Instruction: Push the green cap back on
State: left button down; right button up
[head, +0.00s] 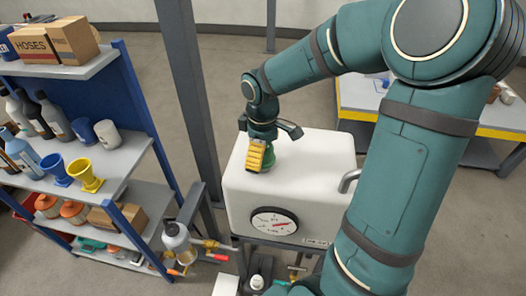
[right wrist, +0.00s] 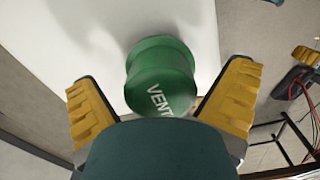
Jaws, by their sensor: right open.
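The green cap (right wrist: 160,75), marked "VENT", sits on top of the white tank in the right wrist view. In the head view the green cap (head: 269,158) is partly hidden behind my right gripper's yellow finger. My right gripper (head: 258,160) is over the tank top at the cap. In the right wrist view its yellow fingers (right wrist: 160,100) are open, one on each side of the cap, with gaps between them and it. What lies under the cap is hidden. My left gripper is not in view.
The white tank (head: 285,190) has a dial gauge (head: 273,221) on its front and a grey handle (head: 349,180) at its right. A grey post (head: 187,90) stands behind left. A shelf rack (head: 110,170) with bottles and funnels is at left; a yellow-edged table (head: 370,115) is at back right.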

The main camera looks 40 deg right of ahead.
notch_tip(320, 180, up, 12)
jog(key=shift+r, duration=0.1)
dwell(0.4)
dwell(0.3)
